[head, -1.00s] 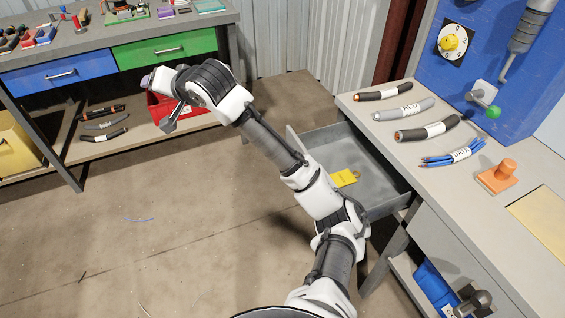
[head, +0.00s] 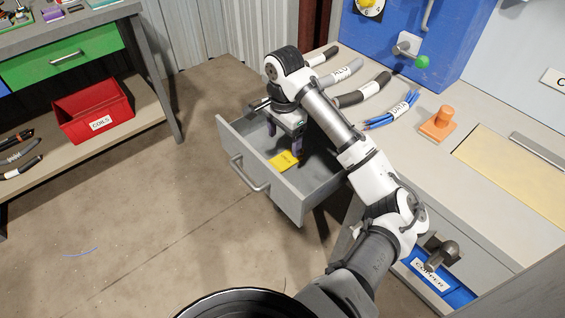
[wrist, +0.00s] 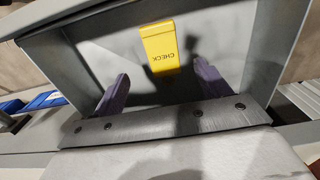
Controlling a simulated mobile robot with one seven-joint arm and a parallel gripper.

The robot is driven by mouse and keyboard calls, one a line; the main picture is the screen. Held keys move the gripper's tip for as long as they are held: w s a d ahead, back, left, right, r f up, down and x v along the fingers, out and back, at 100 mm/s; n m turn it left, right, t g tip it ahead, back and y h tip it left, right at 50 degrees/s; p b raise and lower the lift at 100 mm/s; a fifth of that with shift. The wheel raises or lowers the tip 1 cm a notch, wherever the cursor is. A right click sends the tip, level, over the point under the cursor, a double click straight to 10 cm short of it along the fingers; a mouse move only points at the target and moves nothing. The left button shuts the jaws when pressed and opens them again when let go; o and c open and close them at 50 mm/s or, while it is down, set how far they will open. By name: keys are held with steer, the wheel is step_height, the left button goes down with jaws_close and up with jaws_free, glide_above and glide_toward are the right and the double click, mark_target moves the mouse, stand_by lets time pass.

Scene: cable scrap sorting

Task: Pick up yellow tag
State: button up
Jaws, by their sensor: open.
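The yellow tag (head: 284,161) lies flat on the floor of the open grey drawer (head: 238,149). In the wrist view the tag (wrist: 160,46) reads CHECK and lies beyond my fingertips, between their lines. My gripper (head: 283,140) points down over the drawer, close to the tag's far side in the head view. In the wrist view its two purple fingers (wrist: 160,80) are spread apart with nothing between them. The tag is not touched, as far as I can tell.
The drawer walls stand close around my gripper, with a handle (head: 249,176) on the front. Cable pieces (head: 361,91) and an orange block (head: 438,124) lie on the worktop. A red bin (head: 92,108) stands on the left shelf.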

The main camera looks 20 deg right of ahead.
mark_target(285, 160)
steer(key=f, duration=0.7)
steer(key=shift+w+d+f, duration=0.15)
steer(key=shift+w+d, duration=0.1)
steer(key=shift+c, duration=0.2)
steer(key=c, duration=1)
